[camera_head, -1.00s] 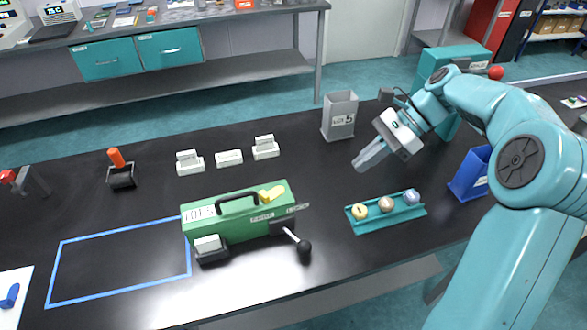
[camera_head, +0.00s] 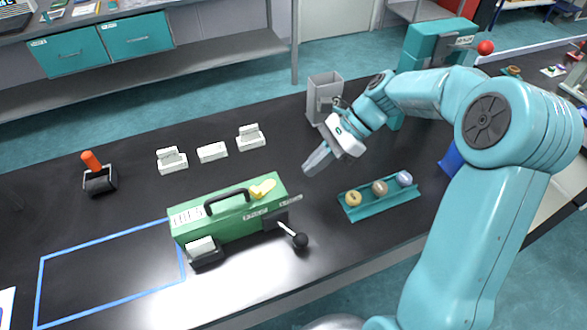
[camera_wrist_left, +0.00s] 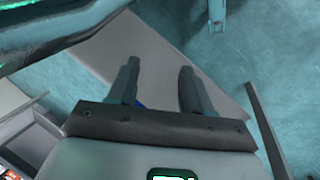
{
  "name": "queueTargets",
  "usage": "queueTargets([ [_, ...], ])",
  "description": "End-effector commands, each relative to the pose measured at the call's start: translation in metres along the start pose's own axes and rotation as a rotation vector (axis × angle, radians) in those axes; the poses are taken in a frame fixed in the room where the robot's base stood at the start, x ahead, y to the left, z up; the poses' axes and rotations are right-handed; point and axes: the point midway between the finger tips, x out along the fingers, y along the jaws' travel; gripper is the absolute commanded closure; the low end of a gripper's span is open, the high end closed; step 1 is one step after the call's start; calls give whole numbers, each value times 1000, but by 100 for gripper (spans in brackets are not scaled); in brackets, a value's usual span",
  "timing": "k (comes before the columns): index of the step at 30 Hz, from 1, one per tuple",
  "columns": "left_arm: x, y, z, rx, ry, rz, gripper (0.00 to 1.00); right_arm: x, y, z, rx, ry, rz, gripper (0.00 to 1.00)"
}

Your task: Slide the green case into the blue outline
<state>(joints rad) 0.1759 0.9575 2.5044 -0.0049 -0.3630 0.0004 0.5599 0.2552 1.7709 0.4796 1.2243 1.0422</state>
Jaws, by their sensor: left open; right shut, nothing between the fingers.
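The green case (camera_head: 230,213) stands on the black table in the head view, with a black handle on top, a yellow piece and a lever with a black knob at its right end. The blue outline (camera_head: 110,233) is an empty taped rectangle on the table, to the left of the case. The case's left end is by the outline's right edge. My right gripper (camera_head: 317,160) is shut and empty, above the table to the right of and beyond the case, touching nothing I can see. My left gripper (camera_wrist_left: 158,88) shows only in the left wrist view, open and empty.
A teal tray (camera_head: 382,208) with three round pieces lies right of the case. A grey bin (camera_head: 322,95) stands behind my right gripper. White blocks (camera_head: 212,152) sit behind the case, and an orange-handled tool (camera_head: 98,175) at the left. The outline's inside is clear.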

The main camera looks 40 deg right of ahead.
Motion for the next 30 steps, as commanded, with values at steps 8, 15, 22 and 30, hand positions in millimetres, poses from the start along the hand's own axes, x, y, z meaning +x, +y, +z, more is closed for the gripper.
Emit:
queueTargets([
  [8, -6, 2, 0, 0, -1, 0, 50, 32, -1, 25, -2, 0, 1, 100],
  [15, -7, 2, 0, 0, 0, 0, 50, 38, -4, 30, -1, 0, -1, 100],
  [22, -7, 2, 0, 0, 0, 0, 50, 38, -4, 30, -1, 0, 0, 100],
  [30, -15, 5, 0, 0, 0, 0, 50, 68, -3, 64, -6, -1, 5, 100],
])
